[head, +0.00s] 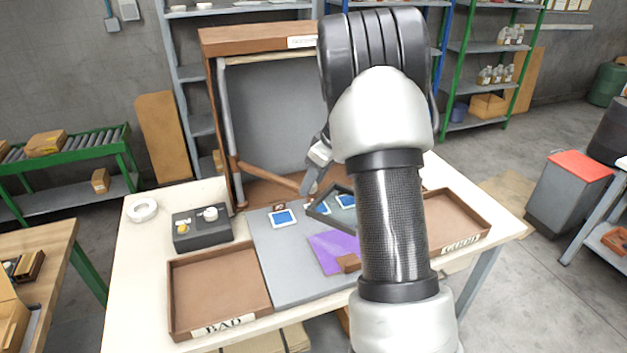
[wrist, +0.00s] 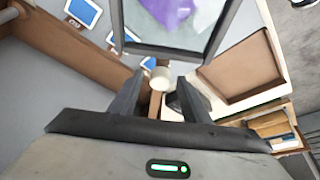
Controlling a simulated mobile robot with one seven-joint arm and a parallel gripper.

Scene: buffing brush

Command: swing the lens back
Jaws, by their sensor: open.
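The lens (head: 326,208) is a dark rectangular frame with a clear pane, held over the grey work mat in front of the open wooden booth. In the wrist view its near frame bar (wrist: 165,51) crosses the top, with a purple cloth seen through the pane. A small white knob (wrist: 160,78) shows beside that bar, between my fingertips in the picture. My gripper (wrist: 160,88) is open; I cannot tell whether a finger touches the knob. In the head view my gripper (head: 312,178) is at the lens's far left, and my arm hides the lens's right part.
The booth (head: 212,120) stands behind. A BAD tray (head: 215,275) lies front left and a GOOD tray (head: 455,215) right. A black control box (head: 200,232) and tape roll (head: 142,210) sit left. The purple cloth (head: 330,250) and several blue-faced pieces (head: 283,217) lie on the mat.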

